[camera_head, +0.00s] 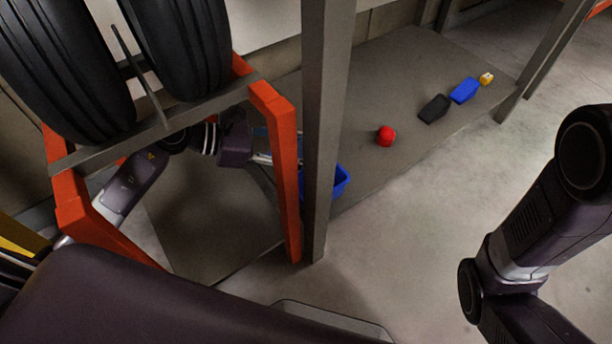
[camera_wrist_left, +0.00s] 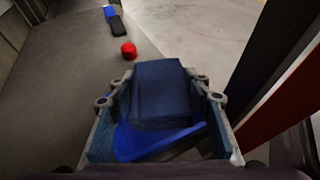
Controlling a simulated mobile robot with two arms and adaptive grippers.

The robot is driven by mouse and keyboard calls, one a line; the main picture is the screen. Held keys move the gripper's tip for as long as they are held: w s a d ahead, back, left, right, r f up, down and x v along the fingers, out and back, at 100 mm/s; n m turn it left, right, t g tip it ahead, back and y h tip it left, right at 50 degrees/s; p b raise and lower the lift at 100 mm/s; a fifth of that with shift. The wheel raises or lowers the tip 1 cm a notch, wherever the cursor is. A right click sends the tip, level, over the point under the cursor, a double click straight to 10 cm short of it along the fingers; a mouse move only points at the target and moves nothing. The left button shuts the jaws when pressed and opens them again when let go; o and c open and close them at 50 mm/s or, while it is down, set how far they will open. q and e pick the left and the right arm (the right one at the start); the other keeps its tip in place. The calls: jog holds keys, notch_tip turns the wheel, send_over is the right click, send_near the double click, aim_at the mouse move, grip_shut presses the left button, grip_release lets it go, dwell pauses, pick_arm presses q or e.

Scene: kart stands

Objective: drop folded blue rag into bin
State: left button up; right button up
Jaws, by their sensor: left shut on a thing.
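The folded blue rag (camera_wrist_left: 160,88) is dark blue and sits between the two fingers of my left gripper (camera_wrist_left: 160,100), which is shut on it. The bin (camera_head: 341,181) is bright blue and stands on the grey shelf surface, partly hidden behind a grey post. In the left wrist view, the bin (camera_wrist_left: 155,142) shows below and behind the rag. In the head view, my left gripper (camera_head: 262,158) is left of the bin, partly hidden by an orange upright. My right arm comes in at the right; its gripper is out of view.
A grey post (camera_head: 325,110) and orange rack frame (camera_head: 280,150) stand close to my left gripper. Tires (camera_head: 60,70) rest on the rack. A red object (camera_head: 386,136), black block (camera_head: 434,108), blue block (camera_head: 465,90) and small yellow object (camera_head: 486,79) lie along the surface.

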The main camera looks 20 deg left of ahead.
pick_arm(q)
jog(key=o, duration=1.4)
jog(key=shift+o, duration=0.2)
jog(key=shift+s+a, duration=0.1)
jog(key=shift+a, duration=0.1)
jog(key=v, duration=1.1)
jog(key=shift+s+a, duration=0.15)
jog(key=shift+a, duration=0.1)
jog(key=shift+r, duration=0.1)
